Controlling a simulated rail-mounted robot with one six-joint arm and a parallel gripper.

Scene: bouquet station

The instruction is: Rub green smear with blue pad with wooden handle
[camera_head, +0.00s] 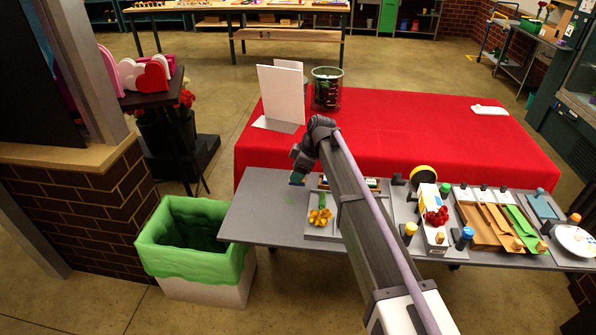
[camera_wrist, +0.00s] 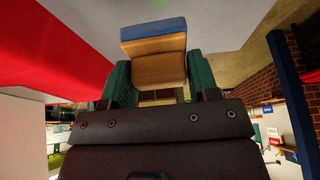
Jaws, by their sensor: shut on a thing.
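My gripper (camera_wrist: 157,76) is shut on the wooden handle of the blue pad (camera_wrist: 153,32), with a teal-green finger on each side. The pad's blue face points away from the gripper. In the head view my gripper (camera_head: 297,176) is over the left part of the grey table, and the pad is hardly visible there. A faint green smear (camera_head: 290,197) lies on the grey tabletop just below and left of the gripper. A bit of green also shows at the top edge of the wrist view (camera_wrist: 158,2). The pad looks apart from the smear; whether it touches the table I cannot tell.
The grey table (camera_head: 252,213) carries a tray with yellow flowers (camera_head: 320,215) right of the smear. Red flowers (camera_head: 437,216), bottles and wrapping sheets (camera_head: 490,222) lie farther right. A bin with a green liner (camera_head: 195,240) stands at left. A red-covered table (camera_head: 430,135) is behind.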

